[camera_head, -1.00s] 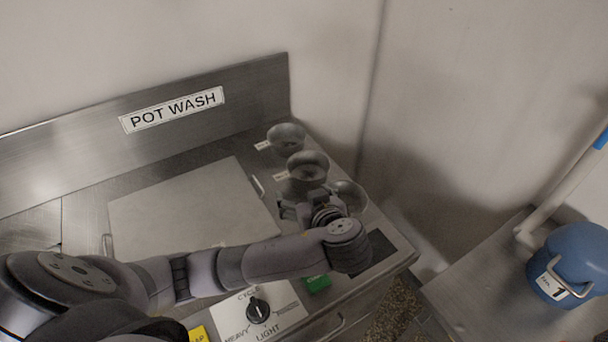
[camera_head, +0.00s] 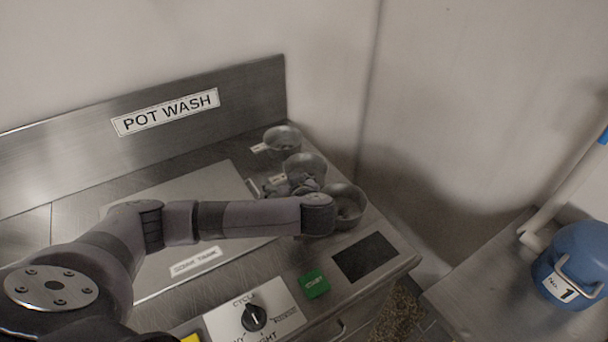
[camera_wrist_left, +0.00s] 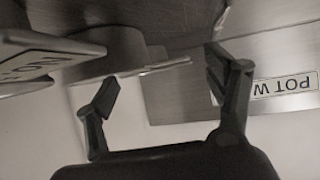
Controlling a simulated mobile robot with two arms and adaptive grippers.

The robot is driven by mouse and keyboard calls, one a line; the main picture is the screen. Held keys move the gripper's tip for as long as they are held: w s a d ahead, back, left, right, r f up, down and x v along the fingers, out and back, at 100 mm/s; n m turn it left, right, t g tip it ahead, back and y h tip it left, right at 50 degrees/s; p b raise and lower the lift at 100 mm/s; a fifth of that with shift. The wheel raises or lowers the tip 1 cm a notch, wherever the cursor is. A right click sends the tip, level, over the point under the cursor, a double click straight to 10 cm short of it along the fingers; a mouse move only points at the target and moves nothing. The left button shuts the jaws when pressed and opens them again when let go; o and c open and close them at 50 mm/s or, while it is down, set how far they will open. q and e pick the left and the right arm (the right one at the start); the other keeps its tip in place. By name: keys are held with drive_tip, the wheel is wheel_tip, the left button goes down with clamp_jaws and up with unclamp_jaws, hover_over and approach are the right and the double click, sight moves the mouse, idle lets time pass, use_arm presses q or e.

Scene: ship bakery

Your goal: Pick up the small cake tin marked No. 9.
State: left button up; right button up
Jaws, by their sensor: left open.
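Three small grey metal tins stand in a row at the right end of the pot wash top: a back tin (camera_head: 282,137), a middle tin (camera_head: 304,163) and a front tin (camera_head: 350,200). The tags beside them are too small to read, so I cannot tell which is No. 9. My left gripper (camera_head: 303,187) is at the middle tin, partly hidden by its own arm. In the left wrist view the gripper (camera_wrist_left: 160,84) is open, with a tin (camera_wrist_left: 108,52) just beyond the fingers. A tag reading "No" (camera_wrist_left: 40,68) shows at the left, its number unclear. My right gripper is not seen.
A sink tank cover (camera_head: 180,262) lies left of the tins. A green button (camera_head: 315,285), a cycle dial (camera_head: 254,317) and a dark panel (camera_head: 365,257) are along the front. The POT WASH backsplash (camera_head: 60,158) stands behind. A blue container marked 1 (camera_head: 580,255) is on the right counter.

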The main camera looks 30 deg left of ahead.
sight(283, 180)
use_arm(q)
drive_tip(key=p+x, duration=0.1)
drive_tip(key=x, duration=0.3)
drive_tip(key=shift+w+a+f, duration=0.1)
drive_tip(key=shift+a+f, duration=0.15)
drive_tip(key=shift+a, duration=0.1)
drive_tip(key=shift+c, duration=0.4)
clamp_jaws()
idle(0.4)
